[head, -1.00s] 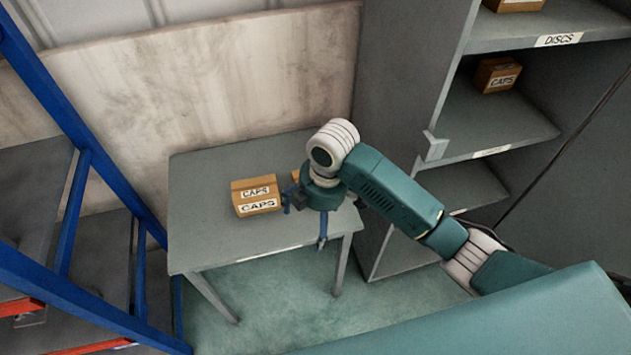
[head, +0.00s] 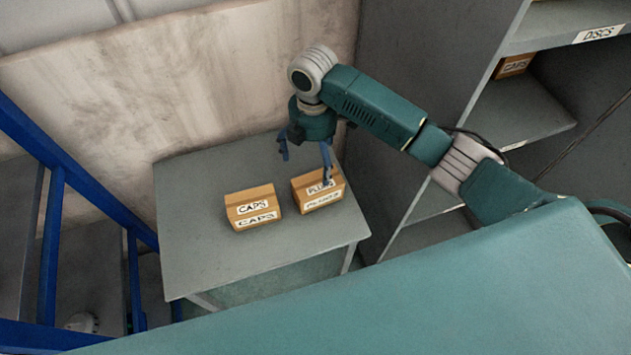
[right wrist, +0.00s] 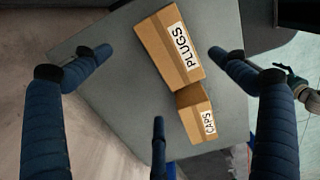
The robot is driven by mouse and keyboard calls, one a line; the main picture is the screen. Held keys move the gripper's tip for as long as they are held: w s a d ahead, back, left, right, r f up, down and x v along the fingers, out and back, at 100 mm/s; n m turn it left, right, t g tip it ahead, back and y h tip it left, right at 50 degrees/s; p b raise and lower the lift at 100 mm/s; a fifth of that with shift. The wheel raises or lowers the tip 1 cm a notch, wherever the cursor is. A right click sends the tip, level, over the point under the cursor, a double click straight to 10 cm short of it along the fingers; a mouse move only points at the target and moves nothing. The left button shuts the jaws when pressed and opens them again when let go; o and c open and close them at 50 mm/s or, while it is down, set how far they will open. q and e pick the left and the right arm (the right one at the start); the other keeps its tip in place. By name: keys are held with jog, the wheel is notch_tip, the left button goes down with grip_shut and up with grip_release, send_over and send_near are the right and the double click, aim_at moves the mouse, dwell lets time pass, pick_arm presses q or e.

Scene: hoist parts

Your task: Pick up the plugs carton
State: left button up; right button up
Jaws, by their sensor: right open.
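The plugs carton (head: 318,190) is a brown box labelled PLUGS, standing on the right part of the grey table (head: 200,265). The caps carton (head: 253,207), a similar box, stands to its left. My right gripper (head: 305,165) is open and empty above the table, at the plugs carton's back side. One finger overlaps the carton in the head view; I cannot tell if it touches. In the right wrist view the plugs carton (right wrist: 170,45) shows between the two upper fingers, with the caps carton (right wrist: 197,113) below it. My left gripper is outside the head view.
A grey shelf unit (head: 385,100) stands to the right, with another caps carton (head: 514,65) on it. A blue-framed rack (head: 50,235) is at the left. A wall is behind the table. A partly visible dark and pale shape (right wrist: 290,85) shows at the wrist view's right edge.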

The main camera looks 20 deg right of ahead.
aim_at(315, 177)
jog(key=shift+s+f, duration=0.2)
jog(key=shift+f, duration=0.45)
jog(key=shift+s+f, duration=0.15)
jog(key=shift+f, duration=0.45)
jog(key=shift+f+p, duration=0.35)
jog(key=f, duration=0.2)
jog(key=f+p, duration=0.1)
jog(key=f, duration=0.1)
jog(key=shift+s+d+f, duration=0.15)
jog(key=shift+s+f, duration=0.05)
jog(key=shift+f, duration=0.15)
jog(key=c, duration=1.2)
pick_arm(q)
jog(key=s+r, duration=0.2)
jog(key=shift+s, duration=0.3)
pick_arm(e)
jog(key=c, duration=0.4)
jog(key=shift+w+r, duration=0.1)
